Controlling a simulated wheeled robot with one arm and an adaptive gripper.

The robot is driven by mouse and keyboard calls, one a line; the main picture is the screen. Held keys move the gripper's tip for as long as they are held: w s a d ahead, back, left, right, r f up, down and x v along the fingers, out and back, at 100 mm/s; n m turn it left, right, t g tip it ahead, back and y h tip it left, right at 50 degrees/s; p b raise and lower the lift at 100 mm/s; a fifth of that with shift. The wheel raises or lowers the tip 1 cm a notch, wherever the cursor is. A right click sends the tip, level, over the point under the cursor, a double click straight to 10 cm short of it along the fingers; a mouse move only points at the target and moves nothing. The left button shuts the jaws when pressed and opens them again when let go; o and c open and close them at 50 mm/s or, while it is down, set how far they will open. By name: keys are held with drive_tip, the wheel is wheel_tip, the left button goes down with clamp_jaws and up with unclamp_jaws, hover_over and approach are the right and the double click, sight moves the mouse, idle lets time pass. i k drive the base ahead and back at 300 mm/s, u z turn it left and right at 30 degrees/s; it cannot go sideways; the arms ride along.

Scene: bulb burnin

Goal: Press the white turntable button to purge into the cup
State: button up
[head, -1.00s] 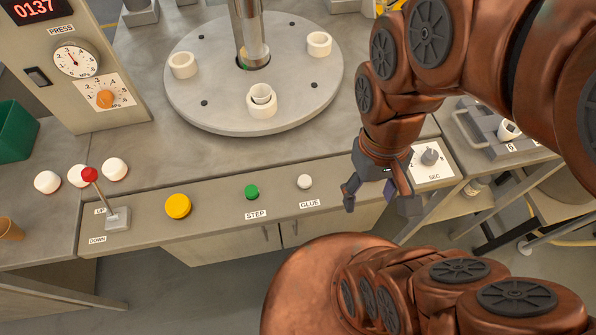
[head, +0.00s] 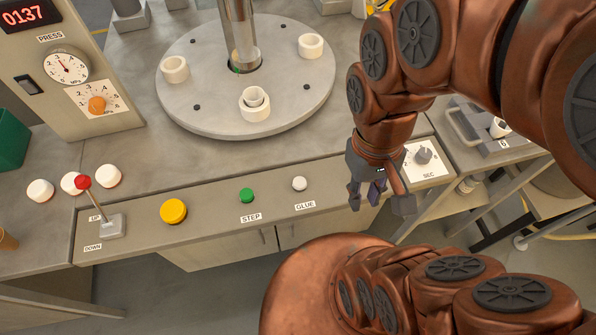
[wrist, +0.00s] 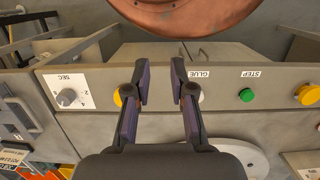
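The white button (head: 299,184) sits on the front console strip above the GLUE label. In the wrist view the white button (wrist: 202,97) is partly hidden behind a finger. My gripper (head: 379,203) is open and empty, to the right of the white button in the head view and apart from it. Its two fingers (wrist: 159,85) show with a gap in the wrist view. The round grey turntable (head: 205,112) stands behind the console. A small cup (head: 256,95) sits in the white ring at its front. A brown cup (head: 7,241) is cut off at the left edge.
A green STEP button (head: 247,195), a large yellow button (head: 173,211) and a red-topped lever (head: 83,183) line the console. The SEC dial (head: 423,156) is right of my gripper. Another yellow part (wrist: 117,97) shows beside a finger. A metal column (head: 238,35) stands over the turntable.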

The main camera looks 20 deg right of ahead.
sight(299, 183)
drive_tip(key=z, duration=0.95)
drive_tip(key=k, duration=1.95)
drive_tip(key=u, duration=1.45)
drive_tip(key=i, duration=0.5)
drive_tip(key=u, duration=0.1)
